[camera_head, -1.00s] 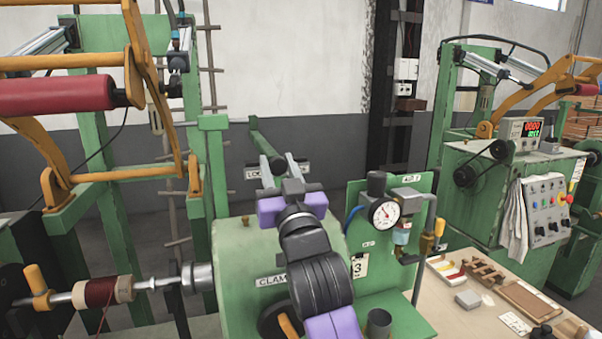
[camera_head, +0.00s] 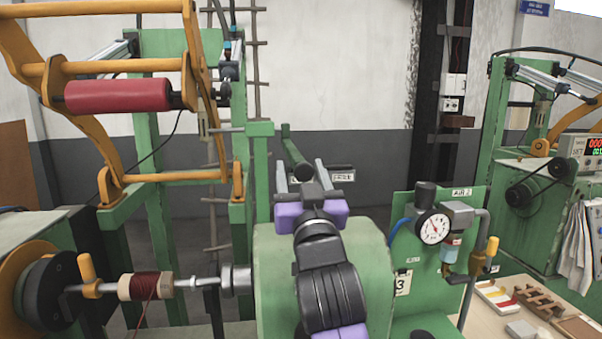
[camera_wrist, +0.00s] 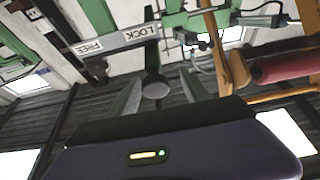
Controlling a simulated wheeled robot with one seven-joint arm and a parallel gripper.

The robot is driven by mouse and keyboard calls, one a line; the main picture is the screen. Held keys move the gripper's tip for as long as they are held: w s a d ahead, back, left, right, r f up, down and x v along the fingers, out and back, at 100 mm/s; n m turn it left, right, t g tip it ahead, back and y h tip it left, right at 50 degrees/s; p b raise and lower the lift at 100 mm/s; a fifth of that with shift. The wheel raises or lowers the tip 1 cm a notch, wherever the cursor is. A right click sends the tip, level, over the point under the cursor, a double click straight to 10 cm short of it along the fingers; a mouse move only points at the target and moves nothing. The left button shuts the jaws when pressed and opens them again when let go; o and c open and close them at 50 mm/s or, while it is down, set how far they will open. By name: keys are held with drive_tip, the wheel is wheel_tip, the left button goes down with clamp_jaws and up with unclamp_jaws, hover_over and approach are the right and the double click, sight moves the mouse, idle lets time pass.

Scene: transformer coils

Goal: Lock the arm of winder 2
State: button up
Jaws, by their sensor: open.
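The winder arm is a yellow-orange frame (camera_head: 120,65) with a red roller (camera_head: 118,95), raised at the upper left. A lever, a green rod with a dark round end (camera_head: 296,154), stands behind the green housing. My gripper (camera_head: 301,168) is open beside the lever's end. In the wrist view, the lever's round end (camera_wrist: 155,90) appears between my two spread fingers (camera_wrist: 158,80), with gaps on both sides. Depth and contact cannot be told. The LOCK label (camera_wrist: 128,36) and FREE label (camera_wrist: 90,46) sit on a bar beyond it.
A green panel with a pressure gauge (camera_head: 433,229) and air fittings stands right of my arm. A wire spool (camera_head: 146,286) is on the shaft at lower left. A bench with trays (camera_head: 540,305) and another green machine (camera_head: 535,200) are at the right.

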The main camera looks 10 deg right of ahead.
drive_tip(key=b+v, duration=0.2)
drive_tip(key=v, duration=0.4)
drive_tip(key=shift+s+f, duration=0.15)
drive_tip(key=shift+f, duration=0.1)
drive_tip(key=shift+s+f, duration=0.15)
drive_tip(key=shift+s, duration=0.5)
